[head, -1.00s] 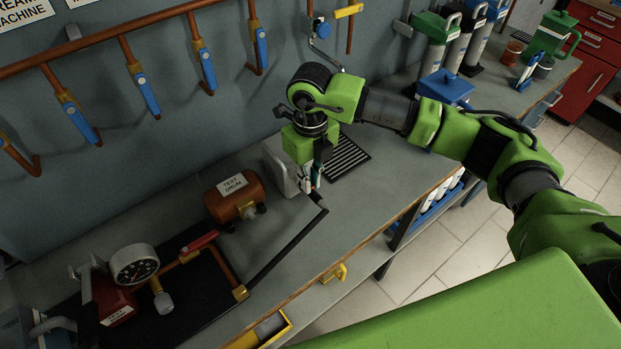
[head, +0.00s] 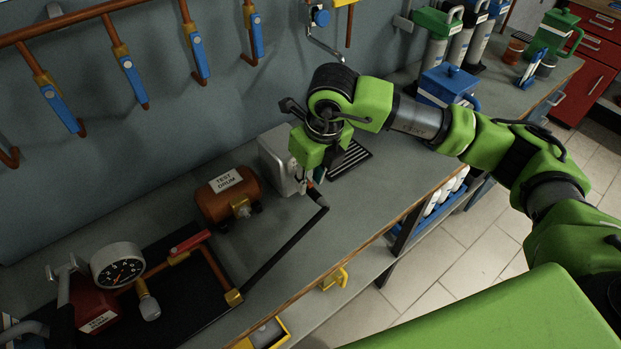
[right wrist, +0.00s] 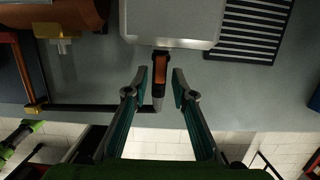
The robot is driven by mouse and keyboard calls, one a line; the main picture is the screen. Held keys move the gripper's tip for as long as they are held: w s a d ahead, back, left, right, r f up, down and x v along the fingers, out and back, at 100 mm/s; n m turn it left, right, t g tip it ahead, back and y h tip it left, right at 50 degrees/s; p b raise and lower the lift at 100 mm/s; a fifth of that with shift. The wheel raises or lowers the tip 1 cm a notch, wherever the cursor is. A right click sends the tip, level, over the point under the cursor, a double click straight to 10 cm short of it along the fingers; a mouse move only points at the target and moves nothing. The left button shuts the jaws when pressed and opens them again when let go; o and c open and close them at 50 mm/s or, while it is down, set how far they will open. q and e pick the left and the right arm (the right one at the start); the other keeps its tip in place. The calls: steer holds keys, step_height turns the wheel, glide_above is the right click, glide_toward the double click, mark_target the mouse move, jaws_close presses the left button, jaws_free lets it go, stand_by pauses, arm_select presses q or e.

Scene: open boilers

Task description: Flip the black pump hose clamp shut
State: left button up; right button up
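A grey box (head: 276,152), apparently the pump, stands on the bench; its label is not readable. In the right wrist view a short black fitting (right wrist: 158,94) with an orange-brown strip (right wrist: 164,68) projects from the grey box (right wrist: 172,20). It joins the black hose (right wrist: 85,107) and seems to be the clamp. In the head view the fitting (head: 317,198) is at the hose's upper end (head: 285,247). My right gripper (right wrist: 161,85) is open, its fingertips on either side of the fitting in the picture. Contact cannot be told.
A copper drum (head: 215,206) labelled TEST DRUM stands left of the box. A pressure gauge (head: 118,266) is at lower left. A black grating (head: 350,160) lies right of the box. Blue-handled pipes hang on the back wall.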

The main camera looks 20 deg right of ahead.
stand_by(0.3)
steer(key=v, duration=1.2)
